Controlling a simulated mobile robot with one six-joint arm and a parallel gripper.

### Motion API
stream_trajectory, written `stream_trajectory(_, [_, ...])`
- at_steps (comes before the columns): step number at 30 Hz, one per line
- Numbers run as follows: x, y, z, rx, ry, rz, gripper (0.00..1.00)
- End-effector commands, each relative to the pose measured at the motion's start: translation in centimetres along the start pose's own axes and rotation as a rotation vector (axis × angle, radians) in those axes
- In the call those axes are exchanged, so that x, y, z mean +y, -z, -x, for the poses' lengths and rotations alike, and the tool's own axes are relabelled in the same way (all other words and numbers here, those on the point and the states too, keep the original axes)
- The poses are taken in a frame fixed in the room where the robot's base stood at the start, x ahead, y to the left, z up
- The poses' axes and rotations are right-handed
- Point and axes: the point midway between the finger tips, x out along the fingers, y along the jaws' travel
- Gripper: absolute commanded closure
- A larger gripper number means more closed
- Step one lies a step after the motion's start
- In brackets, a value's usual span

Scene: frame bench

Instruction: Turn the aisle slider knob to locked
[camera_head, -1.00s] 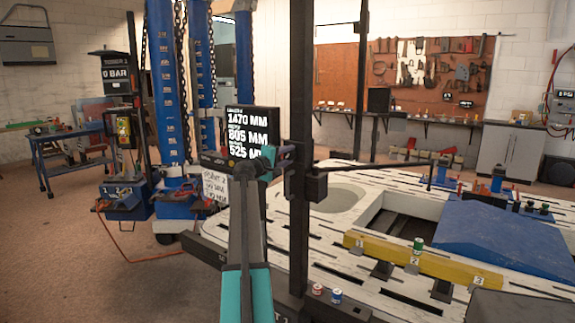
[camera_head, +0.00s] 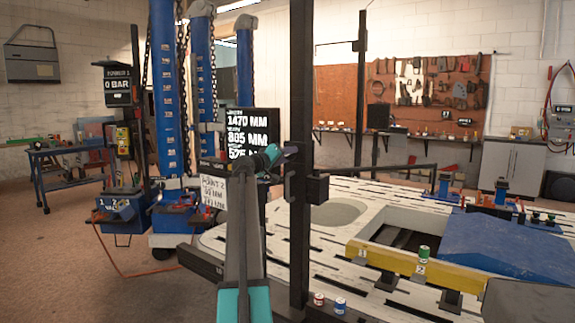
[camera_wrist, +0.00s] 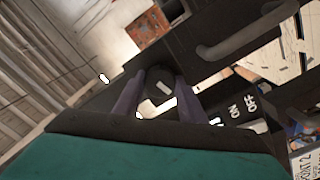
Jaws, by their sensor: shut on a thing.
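My gripper (camera_head: 283,152) is at the black upright post (camera_head: 300,110), just above a black slider block (camera_head: 313,188). In the wrist view its two grey-purple fingers (camera_wrist: 157,103) are shut on a dark round knob (camera_wrist: 160,80) with a pale mark on its face. I take this to be the aisle slider knob. No "locked" word is readable, so I cannot tell the knob's setting. In the head view the knob is too small or hidden to make out.
A black display (camera_head: 252,130) stands just behind my gripper. A slotted white bench (camera_head: 345,243) with a yellow beam (camera_head: 435,267) and a blue ramp (camera_head: 505,245) lies to the right. Blue columns (camera_head: 163,100) with chains stand at left. Open floor (camera_head: 70,255) is at far left.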

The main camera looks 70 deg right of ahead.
Motion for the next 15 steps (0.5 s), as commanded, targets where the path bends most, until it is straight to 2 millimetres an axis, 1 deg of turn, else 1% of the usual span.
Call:
stream_trajectory(1, [-0.32,-0.23,-0.04,0.001,-0.001,-0.029,0.86])
stream_trajectory(9, [-0.25,-0.12,-0.04,0.001,0.000,-0.173,0.86])
stream_trajectory(15, [-0.10,-0.02,-0.02,0.002,0.000,-0.233,0.86])
